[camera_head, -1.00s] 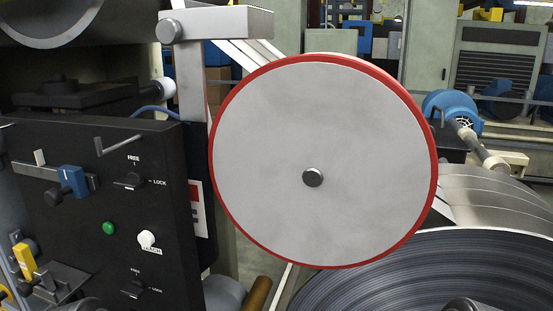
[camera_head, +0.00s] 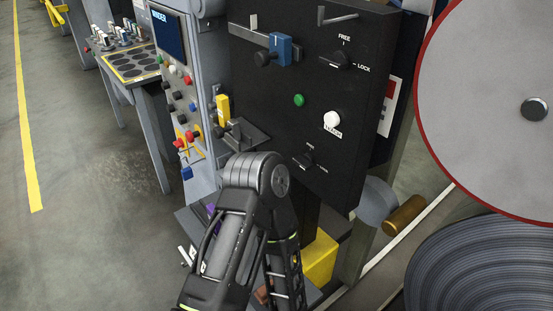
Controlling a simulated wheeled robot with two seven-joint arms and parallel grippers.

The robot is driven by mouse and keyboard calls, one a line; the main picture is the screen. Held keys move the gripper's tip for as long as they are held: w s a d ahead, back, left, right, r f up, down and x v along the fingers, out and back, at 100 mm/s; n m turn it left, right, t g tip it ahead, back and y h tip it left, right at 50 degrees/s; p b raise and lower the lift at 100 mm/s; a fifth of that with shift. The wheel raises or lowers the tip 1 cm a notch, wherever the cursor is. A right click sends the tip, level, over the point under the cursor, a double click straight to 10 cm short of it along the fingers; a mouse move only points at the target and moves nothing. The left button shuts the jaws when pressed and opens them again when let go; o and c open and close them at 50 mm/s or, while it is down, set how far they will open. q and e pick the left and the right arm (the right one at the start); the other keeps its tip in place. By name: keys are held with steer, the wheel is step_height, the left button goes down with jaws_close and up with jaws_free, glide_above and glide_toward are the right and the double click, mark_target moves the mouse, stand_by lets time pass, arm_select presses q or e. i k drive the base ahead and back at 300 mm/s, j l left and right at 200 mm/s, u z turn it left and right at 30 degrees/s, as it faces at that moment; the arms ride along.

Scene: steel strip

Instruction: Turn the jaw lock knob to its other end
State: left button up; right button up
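Two black rotary knobs sit on the black control panel (camera_head: 285,115), each with FREE above it and LOCK to its right. The upper knob (camera_head: 335,60) has its bar lying roughly sideways. The lower knob (camera_head: 303,160) is small and dark, and its setting is hard to read. I cannot tell from the labels which one is the jaw lock knob. One of my arms rises from the bottom, its joint just below the panel's lower left; neither gripper's fingers can be seen. Nothing touches either knob.
The panel also carries a blue clamp block (camera_head: 280,48), a green button (camera_head: 299,100) and a white knob (camera_head: 332,119). A yellow handle (camera_head: 223,109) stands left of it. A red-rimmed disc (camera_head: 490,90) and steel coil (camera_head: 485,270) fill the right. Open floor lies left.

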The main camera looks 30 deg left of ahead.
mark_target(306, 161)
steer(key=k+j, duration=0.25)
steer(key=k+j+u, duration=0.1)
steer(key=j, duration=0.4)
steer(key=k+j, duration=0.35)
steer(key=i+l, duration=0.1)
steer(key=l, duration=0.25)
steer(key=i+l, duration=0.1)
steer(key=l, duration=0.2)
steer(key=u, duration=0.05)
